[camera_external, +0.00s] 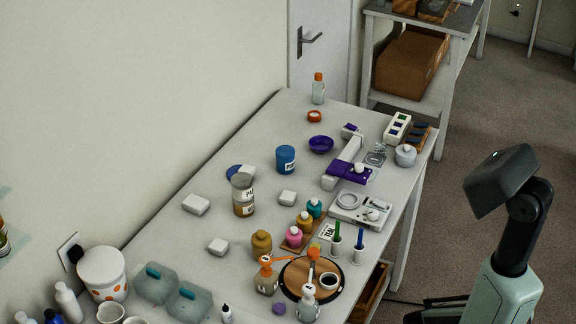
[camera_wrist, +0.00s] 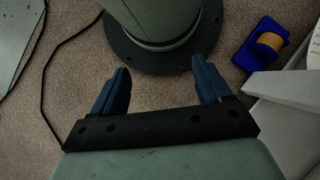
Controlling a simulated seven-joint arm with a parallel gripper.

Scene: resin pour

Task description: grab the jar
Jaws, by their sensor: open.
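Several jars stand on the white table in the external view, and I cannot tell which one the task means. A clear jar with a white label and brown contents (camera_external: 243,197) stands upright near the middle. A blue jar with a label (camera_external: 286,160) stands behind it to the right. A mustard-coloured jar (camera_external: 262,244) stands nearer the front. My gripper (camera_wrist: 161,66) shows in the wrist view with its two blue fingers wide apart and nothing between them. It points down over the carpet and my own base, away from the jars. No jar shows in the wrist view.
A white table (camera_external: 165,238) holds small bottles, white blocks, a purple bowl (camera_external: 321,144), a scale (camera_external: 360,210) and a round wooden board (camera_external: 296,272). In the wrist view, a blue tape dispenser (camera_wrist: 252,54) lies at the upper right. A black cable (camera_wrist: 43,120) runs at left.

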